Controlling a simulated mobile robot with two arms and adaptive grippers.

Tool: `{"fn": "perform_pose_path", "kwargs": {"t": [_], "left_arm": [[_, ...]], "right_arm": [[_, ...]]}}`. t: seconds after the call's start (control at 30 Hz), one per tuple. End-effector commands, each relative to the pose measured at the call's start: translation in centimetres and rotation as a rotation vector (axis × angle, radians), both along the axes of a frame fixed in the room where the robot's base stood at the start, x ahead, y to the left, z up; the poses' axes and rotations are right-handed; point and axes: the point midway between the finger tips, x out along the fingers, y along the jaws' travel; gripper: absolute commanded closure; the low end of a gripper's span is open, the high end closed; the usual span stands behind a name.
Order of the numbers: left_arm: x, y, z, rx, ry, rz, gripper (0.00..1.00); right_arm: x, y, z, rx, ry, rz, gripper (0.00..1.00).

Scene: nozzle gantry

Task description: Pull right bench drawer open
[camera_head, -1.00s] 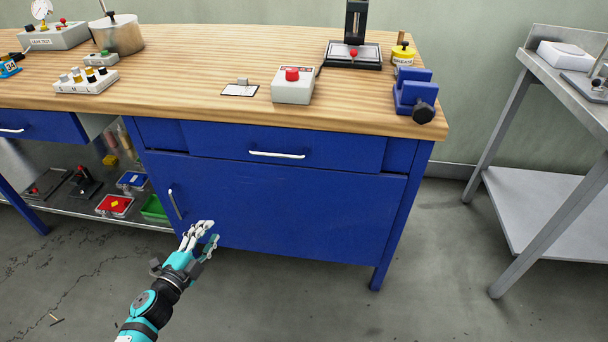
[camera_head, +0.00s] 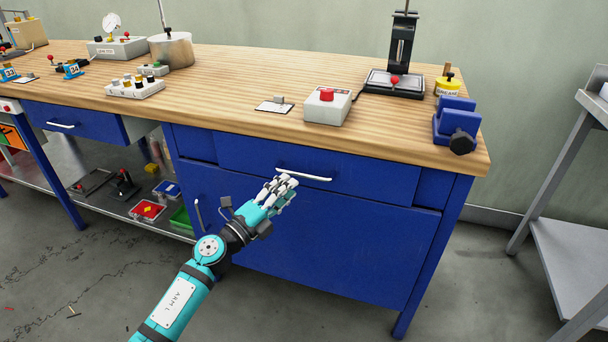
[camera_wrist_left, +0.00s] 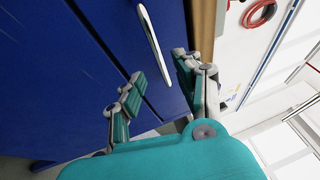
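The right bench drawer (camera_head: 370,180) is a blue front under the wooden bench top, and it looks shut, flush with the cabinet. Its silver bar handle (camera_head: 318,178) shows in the head view, its left end close to my gripper's fingers. My left gripper (camera_head: 285,188) is in front of the drawer's lower edge, at the handle. In the left wrist view my left gripper's fingers (camera_wrist_left: 160,82) are apart, and the handle (camera_wrist_left: 150,35) runs into the gap between them. No grip on the handle shows, and contact cannot be told. My right gripper is not in view.
Below the drawer is a blue cabinet door (camera_head: 330,245) with a vertical handle. A second blue drawer (camera_head: 75,122) is at left, above a shelf with trays. The bench top (camera_head: 230,85) carries a red-button box (camera_head: 327,106) and a blue vise (camera_head: 455,125). A grey table stands right.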

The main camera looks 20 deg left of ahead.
Motion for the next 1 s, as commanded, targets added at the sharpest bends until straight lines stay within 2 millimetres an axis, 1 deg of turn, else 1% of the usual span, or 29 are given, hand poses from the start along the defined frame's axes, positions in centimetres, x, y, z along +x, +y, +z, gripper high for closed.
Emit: {"fn": "perform_pose_path", "kwargs": {"t": [0.03, 0.1, 0.3, 0.5, 0.73, 0.77, 1.0], "left_arm": [[1.1, -0.5, 0.4, 0.0, -0.003, 0.0, 0.66], [2.3, -1.1, 0.5, -0.002, -0.002, 0.0, 0.66], [4.9, -2.3, 0.9, -0.001, 0.0, 0.0, 0.66], [5.8, -2.7, 1.1, -0.001, 0.0, 0.0, 0.66], [5.9, -2.8, 1.1, -0.001, 0.0, -0.001, 0.66], [5.9, -2.8, 1.1, -0.001, 0.0, -0.001, 0.67], [5.9, -2.7, 1.1, -0.001, 0.0, -0.001, 0.98]], "right_arm": [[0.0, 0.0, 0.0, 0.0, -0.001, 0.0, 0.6], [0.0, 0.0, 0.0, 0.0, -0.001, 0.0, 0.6], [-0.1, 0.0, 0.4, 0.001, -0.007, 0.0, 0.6], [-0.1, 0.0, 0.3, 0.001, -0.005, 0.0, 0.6], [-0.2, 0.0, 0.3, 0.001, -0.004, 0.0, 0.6], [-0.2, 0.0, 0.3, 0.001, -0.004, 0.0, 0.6], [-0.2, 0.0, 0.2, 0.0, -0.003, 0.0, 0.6]]}}
